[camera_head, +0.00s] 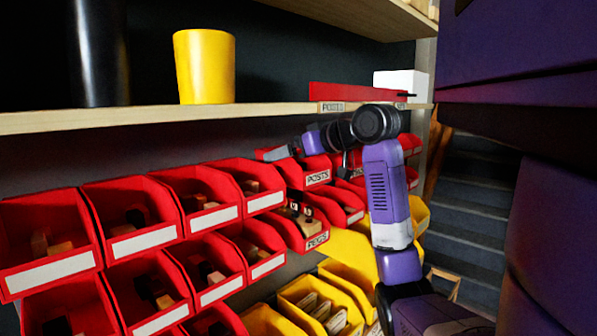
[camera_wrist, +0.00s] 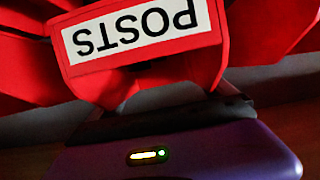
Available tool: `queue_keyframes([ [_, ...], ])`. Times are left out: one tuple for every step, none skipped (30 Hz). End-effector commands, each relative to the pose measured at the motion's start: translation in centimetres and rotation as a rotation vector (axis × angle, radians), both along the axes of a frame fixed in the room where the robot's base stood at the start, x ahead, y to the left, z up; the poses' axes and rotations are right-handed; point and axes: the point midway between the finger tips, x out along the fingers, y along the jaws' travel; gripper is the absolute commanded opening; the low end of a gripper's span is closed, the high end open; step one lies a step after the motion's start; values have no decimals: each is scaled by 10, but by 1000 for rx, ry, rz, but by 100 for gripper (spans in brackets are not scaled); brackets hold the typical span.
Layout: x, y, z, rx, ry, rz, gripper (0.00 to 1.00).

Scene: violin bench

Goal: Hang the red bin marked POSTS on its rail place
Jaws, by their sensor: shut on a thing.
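The red bin marked POSTS (camera_head: 317,178) is in the upper row of red bins under the shelf, right of the middle in the head view. Its white label fills the top of the wrist view (camera_wrist: 140,30), upside down there. My gripper (camera_head: 279,154) is shut on this bin, at its upper part in the head view. The fingertips are hidden in the wrist view. A POSTS tag (camera_head: 331,107) is on the shelf edge above the bin. The bin's back and the rail behind it are hidden, so I cannot tell whether it touches the rail.
Red bins with small wooden parts (camera_head: 130,217) crowd the left. A bin with a label like PEGS (camera_head: 316,241) sits just below. Yellow bins (camera_head: 318,305) are lower. The shelf (camera_head: 150,118) runs close above, holding a yellow cup (camera_head: 204,66). Stairs (camera_head: 480,200) are at right.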

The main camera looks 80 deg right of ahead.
Motion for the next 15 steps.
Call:
queue_keyframes([
  [0,0,-1,0,-1,0,46],
  [0,0,-1,0,-1,0,46],
  [0,0,-2,0,-1,0,46],
  [0,0,-2,0,-1,0,46],
  [0,0,-3,0,-1,0,46],
  [0,0,-3,0,-1,0,46],
  [0,0,-4,0,-1,0,46],
  [0,0,-4,0,-1,0,46],
  [0,0,-4,-1,0,0,46],
  [0,0,-5,0,-1,0,46],
  [0,0,-5,-1,0,0,46],
  [0,0,-6,-1,0,0,46],
  [0,0,-6,-1,0,0,46],
  [0,0,-7,-1,0,0,46],
  [0,0,-7,-1,0,0,46],
])
